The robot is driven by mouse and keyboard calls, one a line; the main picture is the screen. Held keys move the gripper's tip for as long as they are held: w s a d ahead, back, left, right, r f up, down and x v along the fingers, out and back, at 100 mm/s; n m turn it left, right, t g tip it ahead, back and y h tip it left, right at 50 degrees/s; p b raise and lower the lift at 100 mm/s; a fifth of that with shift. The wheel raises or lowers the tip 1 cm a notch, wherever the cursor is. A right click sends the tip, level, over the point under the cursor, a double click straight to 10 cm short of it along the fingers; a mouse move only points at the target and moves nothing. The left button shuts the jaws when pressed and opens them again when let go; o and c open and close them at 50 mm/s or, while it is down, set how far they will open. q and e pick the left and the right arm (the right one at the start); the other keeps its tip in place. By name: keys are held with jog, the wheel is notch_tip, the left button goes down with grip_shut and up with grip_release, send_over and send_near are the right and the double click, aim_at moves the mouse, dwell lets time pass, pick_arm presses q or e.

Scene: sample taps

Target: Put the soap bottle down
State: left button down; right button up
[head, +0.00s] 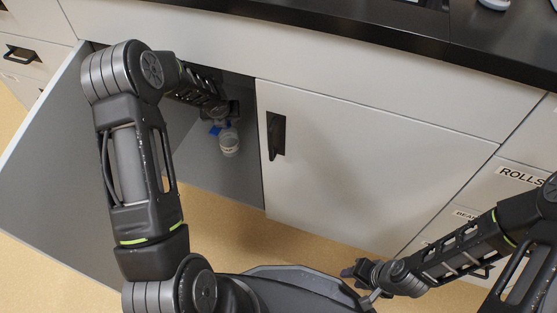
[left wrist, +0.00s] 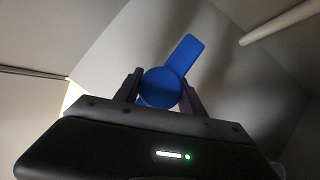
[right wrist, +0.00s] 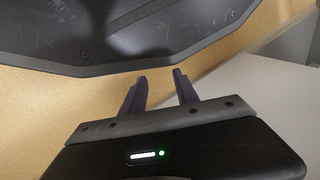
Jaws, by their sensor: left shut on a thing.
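The soap bottle has a blue top with a flat spout, seen from above in the left wrist view (left wrist: 163,85). My left gripper (left wrist: 160,92) is shut on it, one finger on each side. In the head view the left gripper (head: 217,114) reaches inside the open cabinet, and a bit of the blue top (head: 215,129) shows by it. A pale, see-through round body (head: 229,143) shows just below; it looks like the bottle's body. I cannot tell whether its base touches the cabinet floor. My right gripper (right wrist: 160,90) is open and empty, outside the cabinet.
The cabinet's open door (head: 45,150) stands at the left of my left arm. A closed door with a dark handle (head: 276,136) is to the right. Labelled drawers (head: 480,200) are farther right. The dark countertop (head: 380,45) runs above. Some grey cabinet floor (head: 235,185) is clear.

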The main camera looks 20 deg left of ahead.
aim_at(228, 130)
pick_arm(q)
notch_tip(228, 130, down, 6)
jog(key=b, duration=0.4)
jog(key=shift+w+r, duration=0.1)
jog(key=shift+r, duration=0.1)
jog(key=shift+f, duration=0.3)
jog(key=shift+r, duration=0.1)
